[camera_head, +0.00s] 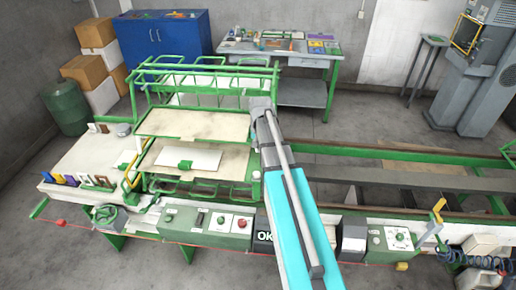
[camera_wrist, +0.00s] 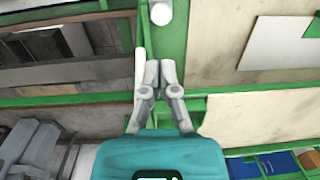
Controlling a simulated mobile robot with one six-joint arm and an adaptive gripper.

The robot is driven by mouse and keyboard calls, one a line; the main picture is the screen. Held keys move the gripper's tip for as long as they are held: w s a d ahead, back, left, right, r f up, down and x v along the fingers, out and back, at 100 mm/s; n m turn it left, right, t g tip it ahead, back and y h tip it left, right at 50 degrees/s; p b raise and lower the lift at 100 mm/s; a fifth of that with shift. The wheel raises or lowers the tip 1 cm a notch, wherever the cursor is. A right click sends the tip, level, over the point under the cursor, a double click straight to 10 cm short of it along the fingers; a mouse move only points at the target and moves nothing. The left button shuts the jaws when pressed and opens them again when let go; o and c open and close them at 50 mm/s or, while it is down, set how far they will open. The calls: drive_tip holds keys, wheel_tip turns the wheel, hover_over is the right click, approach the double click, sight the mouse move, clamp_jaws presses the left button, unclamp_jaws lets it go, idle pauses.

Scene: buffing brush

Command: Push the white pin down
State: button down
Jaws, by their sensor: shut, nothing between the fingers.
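The white pin (camera_wrist: 161,12) shows as a round white end at the top edge of the wrist view, on a green frame bar. In the head view a small white pin (camera_head: 256,176) stands at the right edge of the lower board. My gripper (camera_wrist: 159,70) is shut and empty over the green bar, with its fingertips apart from the pin in the picture. In the head view the fingers are hidden by my wrist and arm. The height of the fingertips above the bar is hard to tell.
The green frame holds an upper board (camera_head: 185,123) and a lower board with a white sheet (camera_head: 188,159). A control panel (camera_head: 205,223) runs along the front. Raised green rails (camera_head: 205,68) stand behind the boards. A long grey beam (camera_head: 400,177) extends to the right.

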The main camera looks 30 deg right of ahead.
drive_tip(key=shift+r+p, duration=0.45)
drive_tip(key=shift+r, duration=0.25)
drive_tip(key=s+a+f+n+b, duration=0.3)
drive_tip(key=s+a+f+b, duration=0.4)
drive_tip(key=a, duration=0.3)
drive_tip(key=s+a+f+n+b, duration=0.3)
drive_tip(key=s+a+f+b, duration=0.3)
drive_tip(key=a+f+b, duration=0.2)
drive_tip(key=shift+s+a+f+n+h+b, duration=0.3)
drive_tip(key=shift+s+a+n, duration=0.1)
drive_tip(key=shift+a, duration=0.5)
